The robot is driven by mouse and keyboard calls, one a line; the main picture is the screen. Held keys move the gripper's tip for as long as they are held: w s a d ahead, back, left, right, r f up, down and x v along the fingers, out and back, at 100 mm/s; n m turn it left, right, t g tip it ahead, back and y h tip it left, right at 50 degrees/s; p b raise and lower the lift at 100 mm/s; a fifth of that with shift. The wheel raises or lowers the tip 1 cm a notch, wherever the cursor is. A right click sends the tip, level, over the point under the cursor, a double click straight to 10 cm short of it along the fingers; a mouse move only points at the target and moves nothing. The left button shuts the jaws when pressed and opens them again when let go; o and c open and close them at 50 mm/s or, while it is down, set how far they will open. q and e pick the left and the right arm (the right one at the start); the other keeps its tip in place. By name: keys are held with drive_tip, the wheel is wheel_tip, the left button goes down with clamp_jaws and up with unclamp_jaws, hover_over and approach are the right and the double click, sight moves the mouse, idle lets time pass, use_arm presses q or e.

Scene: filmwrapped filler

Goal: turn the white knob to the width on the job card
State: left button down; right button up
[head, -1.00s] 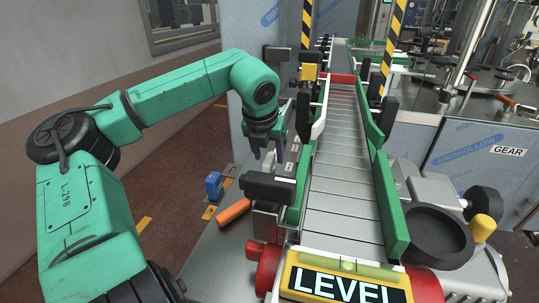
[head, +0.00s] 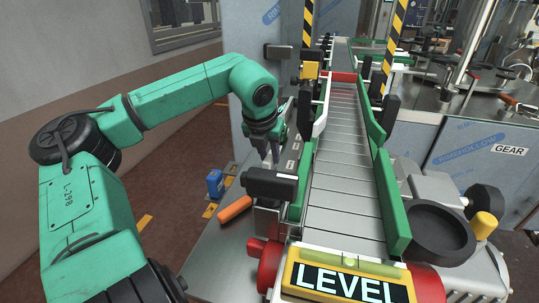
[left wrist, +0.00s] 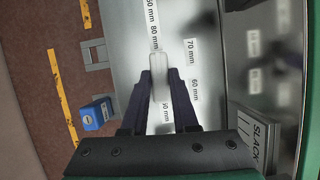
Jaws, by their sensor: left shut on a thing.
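The white knob (left wrist: 158,72) is a narrow upright bar in the left wrist view, on a grey plate with printed widths. My left gripper (left wrist: 161,76) is shut on it, one dark finger at each side. In the head view my left gripper (head: 269,156) reaches down beside the conveyor's left rail, hiding the knob. I cannot make out a job card. My right gripper is not in view.
The roller conveyor (head: 343,190) with green side rails runs away from me, with a LEVEL sign (head: 347,284) in front. A black block (head: 269,185) and an orange handle (head: 235,209) are near the gripper. A blue object (head: 215,184) stands lower left. A SLACK label (left wrist: 258,143) is at lower right.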

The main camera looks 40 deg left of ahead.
use_arm(q)
drive_tip(key=m+h+b, duration=0.1)
drive_tip(key=m, duration=0.1)
drive_tip(key=shift+a+m+t, duration=0.1)
drive_tip(key=shift+m+t, duration=0.2)
drive_tip(key=shift+m, duration=0.1)
drive_tip(key=m+h, duration=0.1)
drive_tip(key=m, duration=0.1)
drive_tip(key=shift+m, duration=0.3)
drive_tip(key=m+h, duration=0.1)
drive_tip(key=m, duration=0.1)
drive_tip(key=shift+a+r+m, duration=0.1)
drive_tip(key=shift+r+m, duration=0.05)
drive_tip(key=shift+m, duration=0.15)
drive_tip(key=shift+a+m+h+p, duration=0.1)
drive_tip(key=shift+m+h+p, duration=0.4)
drive_tip(key=shift+m+p, duration=0.85)
drive_tip(key=shift+m, duration=0.25)
drive_tip(key=c, duration=0.7)
unclamp_jaws()
